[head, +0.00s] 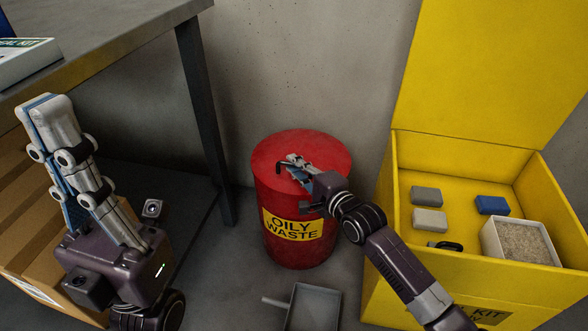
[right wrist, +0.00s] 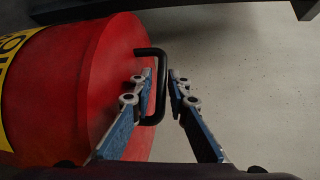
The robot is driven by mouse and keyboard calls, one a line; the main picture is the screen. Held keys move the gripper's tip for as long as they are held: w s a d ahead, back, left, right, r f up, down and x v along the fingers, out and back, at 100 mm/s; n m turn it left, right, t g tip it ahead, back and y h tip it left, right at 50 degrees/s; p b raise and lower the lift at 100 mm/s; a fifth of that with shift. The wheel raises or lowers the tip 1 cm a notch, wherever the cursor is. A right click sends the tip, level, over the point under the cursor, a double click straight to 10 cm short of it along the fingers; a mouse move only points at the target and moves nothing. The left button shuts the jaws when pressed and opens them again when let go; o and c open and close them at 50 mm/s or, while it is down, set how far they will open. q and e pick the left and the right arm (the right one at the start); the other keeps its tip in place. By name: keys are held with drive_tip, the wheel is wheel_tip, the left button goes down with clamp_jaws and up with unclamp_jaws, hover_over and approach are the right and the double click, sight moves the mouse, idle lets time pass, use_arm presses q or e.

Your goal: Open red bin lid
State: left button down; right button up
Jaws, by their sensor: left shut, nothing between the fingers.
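The red bin (head: 290,250) stands on the floor with a yellow "OILY WASTE" label (head: 292,224). Its red lid (head: 322,148) looks shut. My right gripper (head: 293,165) is over the lid. In the right wrist view, the black lid handle (right wrist: 160,110) passes between the tips of my right gripper (right wrist: 161,78). The fingers are close on either side of it, but whether both touch it is unclear. In the head view the gripper hides most of the handle. My left gripper (head: 40,105) is shut and empty at the left, pointing up, away from the bin.
A yellow box (head: 400,200) with a raised lid stands right of the bin, holding grey blocks (head: 426,196), a blue block (head: 492,205) and a white tray (head: 487,240). A grey table (head: 110,40) is at upper left. A grey pan (head: 313,305) lies on the floor before the bin.

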drive_tip(key=shift+w+a, duration=0.15)
drive_tip(key=shift+w, duration=0.15)
clamp_jaws()
drive_tip(key=shift+r+p, duration=0.15)
drive_tip(key=shift+p, duration=0.15)
